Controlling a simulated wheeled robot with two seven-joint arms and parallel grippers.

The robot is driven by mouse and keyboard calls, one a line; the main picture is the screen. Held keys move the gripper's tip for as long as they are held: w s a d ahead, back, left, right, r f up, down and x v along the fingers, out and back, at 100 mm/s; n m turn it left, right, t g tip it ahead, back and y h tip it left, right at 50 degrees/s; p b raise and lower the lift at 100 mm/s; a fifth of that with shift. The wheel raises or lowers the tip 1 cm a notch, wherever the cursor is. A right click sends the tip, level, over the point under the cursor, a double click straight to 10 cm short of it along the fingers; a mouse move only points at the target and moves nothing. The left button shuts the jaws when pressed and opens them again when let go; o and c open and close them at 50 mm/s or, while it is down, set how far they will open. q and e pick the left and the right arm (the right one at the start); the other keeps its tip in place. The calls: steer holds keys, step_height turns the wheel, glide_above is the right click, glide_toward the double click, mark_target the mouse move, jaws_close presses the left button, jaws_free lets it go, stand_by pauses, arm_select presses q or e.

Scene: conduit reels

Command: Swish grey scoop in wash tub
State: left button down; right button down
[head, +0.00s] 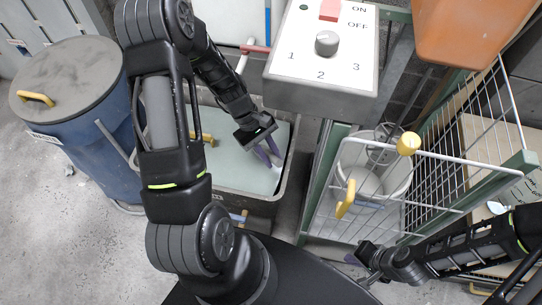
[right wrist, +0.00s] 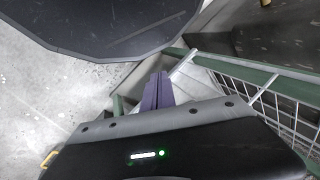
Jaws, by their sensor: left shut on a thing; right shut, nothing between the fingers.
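The wash tub (head: 286,188) is a dark-rimmed basin of pale green water, left of centre in the head view. My left gripper (head: 270,158) reaches down into the tub at its right side, purple fingers pointing down at the water. It is shut on the grey scoop, of which I can make out little; the gripper and water hide most of it. My right gripper (head: 353,259) is shut and empty, low beside the wire cage in the head view. Its purple fingers (right wrist: 158,92) lie together in the right wrist view.
A blue lidded barrel (head: 85,160) stands left of the tub. A control box (head: 322,85) with a knob overhangs the tub's right side. A wire cage (head: 425,180) with yellow handles holds a white bucket (head: 345,160). An orange container (head: 465,30) is at top right.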

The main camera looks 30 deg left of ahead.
arm_select(q)
step_height(320, 180, up, 12)
steer(key=p, duration=0.8)
steer(key=shift+f+p, duration=0.2)
steer(key=shift+p, duration=0.1)
stand_by(0.5)
